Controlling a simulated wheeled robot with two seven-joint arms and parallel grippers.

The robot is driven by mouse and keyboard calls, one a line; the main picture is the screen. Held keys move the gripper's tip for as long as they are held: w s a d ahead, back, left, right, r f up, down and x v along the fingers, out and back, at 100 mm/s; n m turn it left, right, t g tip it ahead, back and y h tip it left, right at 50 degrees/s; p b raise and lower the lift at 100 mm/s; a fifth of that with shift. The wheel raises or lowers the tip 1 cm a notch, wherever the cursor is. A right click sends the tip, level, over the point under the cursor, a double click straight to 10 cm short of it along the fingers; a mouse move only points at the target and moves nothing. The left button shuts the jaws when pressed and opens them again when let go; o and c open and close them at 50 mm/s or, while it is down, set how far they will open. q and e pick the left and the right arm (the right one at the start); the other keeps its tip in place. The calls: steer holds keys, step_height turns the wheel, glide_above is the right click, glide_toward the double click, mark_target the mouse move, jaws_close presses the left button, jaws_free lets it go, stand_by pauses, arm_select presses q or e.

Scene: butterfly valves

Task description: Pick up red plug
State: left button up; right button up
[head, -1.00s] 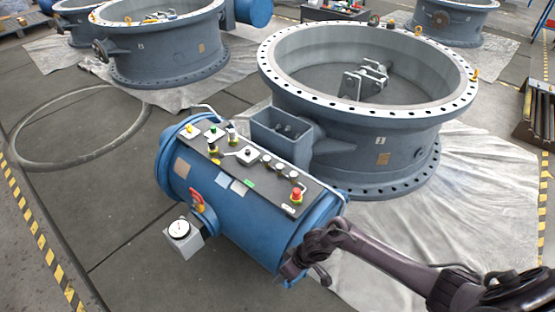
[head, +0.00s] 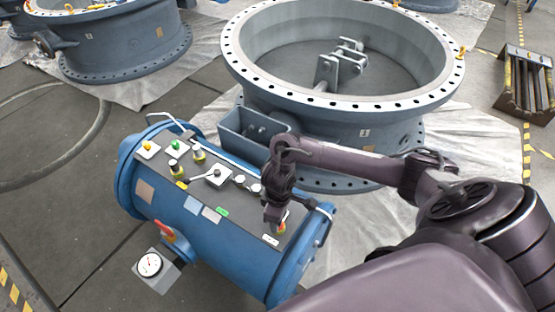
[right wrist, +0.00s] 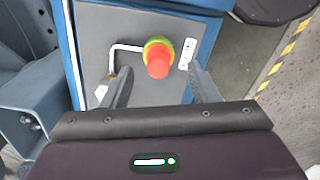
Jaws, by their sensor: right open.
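The red plug (right wrist: 158,62) stands on the dark top panel (right wrist: 112,24) of the blue cylinder, with a yellow-green ring around its base. In the head view the red plug (head: 282,227) is at the panel's right end, partly hidden by my right gripper (head: 273,214). In the right wrist view my right gripper (right wrist: 160,82) is open, its two fingers apart on either side of the plug, which lies slightly beyond the fingertips. Contact between fingers and plug does not show. My left gripper is not in view.
The blue cylinder (head: 240,255) carries other knobs and buttons, a thin metal handle and a dial gauge (head: 149,264). A large grey-blue valve ring (head: 345,115) stands behind it. More valves stand at the back left. Open floor lies at the left.

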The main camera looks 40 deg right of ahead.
step_height(320, 180, down, 3)
steer(key=shift+d+f, duration=0.1)
steer(key=shift+f, duration=0.05)
steer(key=shift+w, duration=0.1)
steer(key=c, duration=1)
